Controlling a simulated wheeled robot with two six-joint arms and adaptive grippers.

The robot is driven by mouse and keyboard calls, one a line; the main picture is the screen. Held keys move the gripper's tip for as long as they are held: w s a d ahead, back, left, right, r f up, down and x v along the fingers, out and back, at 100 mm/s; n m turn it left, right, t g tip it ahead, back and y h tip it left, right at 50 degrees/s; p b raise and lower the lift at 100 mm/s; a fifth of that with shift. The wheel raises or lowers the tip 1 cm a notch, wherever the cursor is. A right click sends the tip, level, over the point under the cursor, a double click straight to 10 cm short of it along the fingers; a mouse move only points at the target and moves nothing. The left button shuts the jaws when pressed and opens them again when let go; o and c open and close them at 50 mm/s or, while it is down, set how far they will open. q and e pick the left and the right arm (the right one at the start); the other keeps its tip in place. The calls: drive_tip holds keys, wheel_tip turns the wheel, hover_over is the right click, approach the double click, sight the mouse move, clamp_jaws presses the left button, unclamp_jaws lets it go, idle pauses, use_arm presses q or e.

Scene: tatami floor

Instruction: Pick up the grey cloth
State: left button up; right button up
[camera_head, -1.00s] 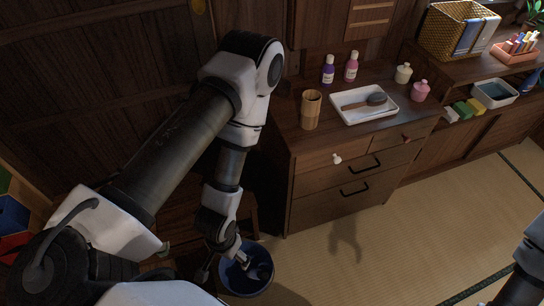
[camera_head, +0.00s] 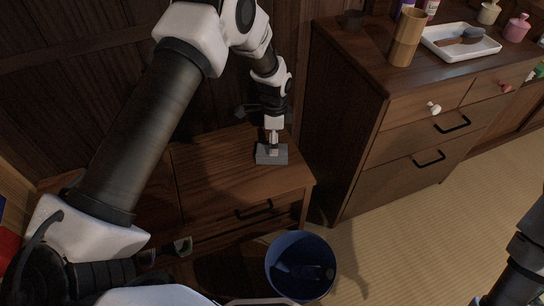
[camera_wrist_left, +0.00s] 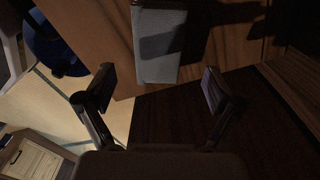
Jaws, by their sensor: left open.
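The grey cloth (camera_head: 272,156) is a small folded grey block. It lies on the low wooden table (camera_head: 215,165) near that table's right end. In the left wrist view the cloth (camera_wrist_left: 160,48) is at the top middle, partly in shadow. My left gripper (camera_head: 272,138) points down over the cloth in the head view. In the left wrist view its two fingers (camera_wrist_left: 158,88) are spread with nothing between them, and the cloth lies beyond their tips. My right arm shows at the lower right edge, its gripper out of view.
A blue bin (camera_head: 300,265) stands on the floor in front of the low table. A wooden drawer cabinet (camera_head: 350,130) rises right of the table, holding a wooden cup (camera_head: 405,38) and a white tray (camera_head: 462,52). Open tatami (camera_head: 420,240) lies at the lower right.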

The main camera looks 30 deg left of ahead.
use_arm(q)
wheel_tip(320, 180, down, 6)
drive_tip(key=shift+r+b, duration=0.25)
drive_tip(key=shift+b, duration=0.9)
drive_tip(key=shift+r, duration=0.1)
